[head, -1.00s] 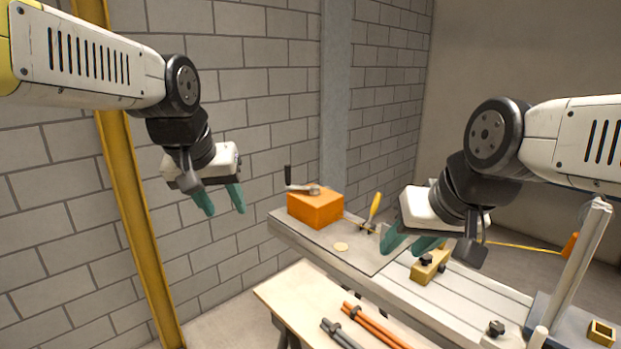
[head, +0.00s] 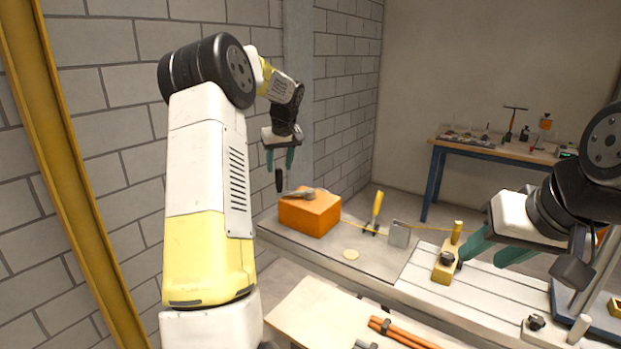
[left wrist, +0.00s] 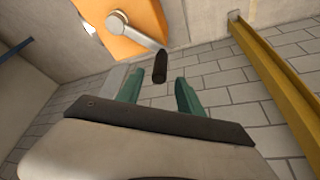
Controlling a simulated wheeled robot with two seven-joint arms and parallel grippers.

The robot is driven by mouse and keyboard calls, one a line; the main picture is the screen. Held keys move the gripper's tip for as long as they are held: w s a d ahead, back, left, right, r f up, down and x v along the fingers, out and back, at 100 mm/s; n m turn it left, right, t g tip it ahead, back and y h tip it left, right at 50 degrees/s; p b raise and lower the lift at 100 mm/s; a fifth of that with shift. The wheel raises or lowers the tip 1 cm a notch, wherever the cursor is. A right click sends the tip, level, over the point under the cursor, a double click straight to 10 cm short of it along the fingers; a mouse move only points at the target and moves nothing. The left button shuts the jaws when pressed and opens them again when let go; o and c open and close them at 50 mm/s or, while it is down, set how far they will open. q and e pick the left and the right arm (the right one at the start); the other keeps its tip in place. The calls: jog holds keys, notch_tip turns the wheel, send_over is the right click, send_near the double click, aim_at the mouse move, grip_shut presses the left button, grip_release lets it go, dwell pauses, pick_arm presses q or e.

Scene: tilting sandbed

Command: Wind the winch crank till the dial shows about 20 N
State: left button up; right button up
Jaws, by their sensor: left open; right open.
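The orange winch box (head: 309,213) sits at the left end of the grey bench, with a metal crank arm (head: 298,193) on top. Its upright black crank handle (head: 279,182) shows just below my left gripper (head: 280,158), which is open and points down. In the left wrist view the handle (left wrist: 160,66) lies ahead of and between the open fingertips (left wrist: 158,88), not gripped. The orange box (left wrist: 137,22) is at the top there. I cannot make out a dial reading.
A yellow-handled tool (head: 376,212), a grey plate (head: 399,235) and a yellow block (head: 446,262) stand along the bench (head: 370,265). A pale board with orange rods (head: 400,332) is in front. A blue-legged table (head: 480,151) stands behind. A yellow post (head: 75,190) rises at left.

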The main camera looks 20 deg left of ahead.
aim_at(278, 180)
pick_arm(q)
jog(key=shift+w+a+f, duration=0.1)
jog(key=shift+w+f, duration=0.15)
jog(key=shift+f, duration=0.15)
jog(key=x, duration=0.7)
jog(key=shift+a, duration=0.1)
grip_shut()
dwell(1.0)
